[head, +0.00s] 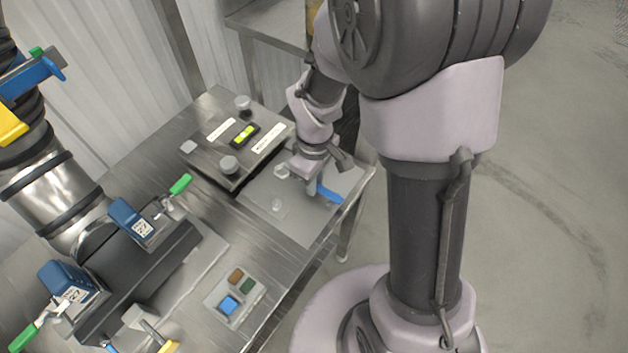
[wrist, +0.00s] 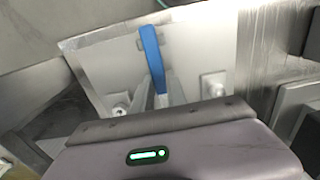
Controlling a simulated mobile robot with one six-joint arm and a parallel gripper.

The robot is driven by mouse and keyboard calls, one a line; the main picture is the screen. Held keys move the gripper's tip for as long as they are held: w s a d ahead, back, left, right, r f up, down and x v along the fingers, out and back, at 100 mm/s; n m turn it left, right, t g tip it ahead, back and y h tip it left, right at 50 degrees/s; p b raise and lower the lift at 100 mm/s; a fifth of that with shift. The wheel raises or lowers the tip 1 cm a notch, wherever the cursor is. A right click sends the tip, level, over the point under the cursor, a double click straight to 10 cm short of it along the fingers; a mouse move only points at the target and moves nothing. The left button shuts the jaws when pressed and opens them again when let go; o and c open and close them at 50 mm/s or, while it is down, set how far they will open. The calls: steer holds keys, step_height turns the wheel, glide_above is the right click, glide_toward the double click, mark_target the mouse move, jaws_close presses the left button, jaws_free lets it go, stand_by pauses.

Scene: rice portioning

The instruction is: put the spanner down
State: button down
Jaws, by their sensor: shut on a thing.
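The spanner (head: 328,195) shows as a blue bar over the pale grey sheet (head: 310,221) at the right end of the metal table. In the wrist view the blue spanner (wrist: 151,52) points away from my gripper (wrist: 164,92), its near end between the fingers. My gripper (head: 311,187) is shut on it, pointing down over the sheet. The fingers hide the spanner's near end. I cannot tell whether the spanner touches the sheet.
Two small fittings, one near my gripper (head: 281,171) and one nearer the front (head: 277,205), stand on the sheet. A box with a lit yellow-green display (head: 244,134) is behind left.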

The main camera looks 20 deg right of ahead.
steer(key=shift+f, duration=0.1)
steer(key=c, duration=1.3)
jaws_free()
steer(key=shift+c, duration=0.2)
step_height(320, 180, up, 12)
steer(key=p, duration=0.5)
steer(key=s+a+r+m+t+y+b, duration=0.1)
steer(key=s+a+r+m+t, duration=0.1)
steer(key=s+r+m, duration=0.3)
steer(key=s+a+r+m+t+y+b, duration=0.1)
steer(key=s+a+r+m+t, duration=0.1)
steer(key=s+r+m, duration=0.4)
steer(key=shift+s+r+m+t, duration=0.3)
steer(key=shift+s+r+t, duration=0.5)
steer(key=shift+s+t, duration=0.15)
